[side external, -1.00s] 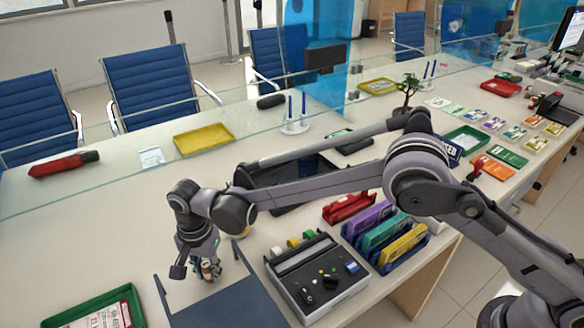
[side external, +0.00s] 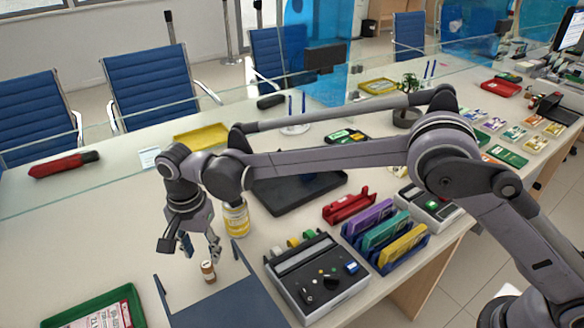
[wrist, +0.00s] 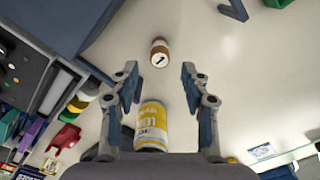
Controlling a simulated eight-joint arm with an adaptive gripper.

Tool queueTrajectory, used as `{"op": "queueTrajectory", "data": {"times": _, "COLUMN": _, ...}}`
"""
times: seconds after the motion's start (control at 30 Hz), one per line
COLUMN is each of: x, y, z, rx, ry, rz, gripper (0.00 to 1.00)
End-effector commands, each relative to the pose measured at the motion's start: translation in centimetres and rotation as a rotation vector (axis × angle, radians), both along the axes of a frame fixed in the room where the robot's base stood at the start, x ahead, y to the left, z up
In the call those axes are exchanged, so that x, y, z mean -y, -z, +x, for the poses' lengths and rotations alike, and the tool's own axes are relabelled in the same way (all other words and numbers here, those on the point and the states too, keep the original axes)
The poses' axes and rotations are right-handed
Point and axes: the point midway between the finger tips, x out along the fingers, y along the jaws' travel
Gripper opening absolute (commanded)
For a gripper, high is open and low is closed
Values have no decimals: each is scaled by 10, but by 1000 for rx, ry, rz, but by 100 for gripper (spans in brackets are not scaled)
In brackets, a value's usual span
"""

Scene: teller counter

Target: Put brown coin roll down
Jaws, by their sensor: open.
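The brown coin roll (side external: 208,270) stands upright on the counter, just behind the dark blue tray-like stand. It also shows in the wrist view (wrist: 160,52), ahead of the fingertips and apart from them. My gripper (side external: 200,249) is open and empty above and behind the roll. In the wrist view my gripper (wrist: 157,75) has its two fingers spread wide, with bare counter between the tips. A yellow-labelled can (side external: 236,219) stands behind the roll; in the wrist view the can (wrist: 152,126) shows between the finger bases.
The dark blue stand (side external: 235,305) lies in front of the roll. A grey coin machine (side external: 318,280) is to the right, beside a rack of coloured folders (side external: 385,237). A green tray (side external: 95,308) is at front left.

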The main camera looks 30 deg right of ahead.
Motion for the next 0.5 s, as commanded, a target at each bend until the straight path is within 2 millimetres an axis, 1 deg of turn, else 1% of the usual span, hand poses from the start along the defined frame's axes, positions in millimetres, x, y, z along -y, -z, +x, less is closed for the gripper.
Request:
{"op": "queueTrajectory", "data": {"times": 0.03, "x": 0, "y": -10, "z": 0, "rx": 0, "ry": 0, "rz": 0, "gripper": 47}}
{"op": "queueTrajectory", "data": {"times": 0.1, "x": 0, "y": -21, "z": 0, "rx": 0, "ry": 0, "rz": 0, "gripper": 47}}
{"op": "queueTrajectory", "data": {"times": 0.2, "x": 0, "y": -33, "z": 0, "rx": 0, "ry": 0, "rz": 0, "gripper": 47}}
{"op": "queueTrajectory", "data": {"times": 0.37, "x": 1, "y": -45, "z": 0, "rx": 1, "ry": -1, "rz": 1, "gripper": 47}}
{"op": "queueTrajectory", "data": {"times": 0.47, "x": 11, "y": -55, "z": 2, "rx": 10, "ry": -13, "rz": 7, "gripper": 47}}
{"op": "queueTrajectory", "data": {"times": 0.5, "x": 18, "y": -61, "z": 3, "rx": 18, "ry": -25, "rz": 12, "gripper": 47}}
